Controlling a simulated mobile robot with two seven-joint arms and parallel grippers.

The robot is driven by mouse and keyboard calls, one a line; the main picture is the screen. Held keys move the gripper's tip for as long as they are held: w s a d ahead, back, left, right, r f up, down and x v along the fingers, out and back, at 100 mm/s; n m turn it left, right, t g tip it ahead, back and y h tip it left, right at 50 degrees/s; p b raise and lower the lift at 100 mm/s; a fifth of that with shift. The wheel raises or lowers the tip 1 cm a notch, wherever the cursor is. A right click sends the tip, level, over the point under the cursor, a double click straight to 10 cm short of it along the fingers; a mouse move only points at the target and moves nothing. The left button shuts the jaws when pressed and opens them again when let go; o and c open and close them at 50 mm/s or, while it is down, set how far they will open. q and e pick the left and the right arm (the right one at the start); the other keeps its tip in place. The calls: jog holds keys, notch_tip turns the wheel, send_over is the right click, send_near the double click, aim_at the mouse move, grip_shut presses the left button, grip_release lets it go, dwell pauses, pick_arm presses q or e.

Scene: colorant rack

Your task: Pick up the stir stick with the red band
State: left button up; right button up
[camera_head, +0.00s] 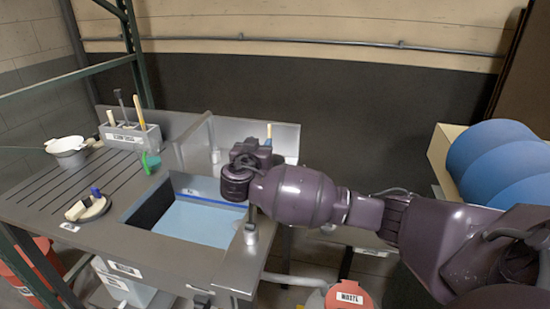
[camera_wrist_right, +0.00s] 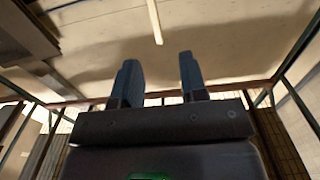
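A grey rack (camera_head: 130,135) with a white label stands at the back left of the bench. Several upright handles or sticks rise from it, including a yellow one (camera_head: 139,110) and a dark one (camera_head: 121,103). I cannot make out a red band on any of them. My right gripper (camera_wrist_right: 160,80) is open, with two dark blue fingers apart and nothing between them in the right wrist view. In the head view, the right wrist (camera_head: 245,165) is over the sink's right edge, well right of the rack. My left gripper is not in view.
The bench has a sink (camera_head: 200,215) with a light blue bottom and a low upright panel behind it. A white pot (camera_head: 67,148) and a round dish (camera_head: 90,210) stand at the left. A green upright post (camera_head: 132,50) rises behind the rack.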

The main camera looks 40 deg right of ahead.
aim_at(269, 130)
jog(key=x, duration=1)
jog(key=shift+s+r, duration=0.15)
jog(key=shift+r, duration=0.25)
jog(key=shift+w+d, duration=0.3)
jog(key=shift+d, duration=0.05)
grip_shut()
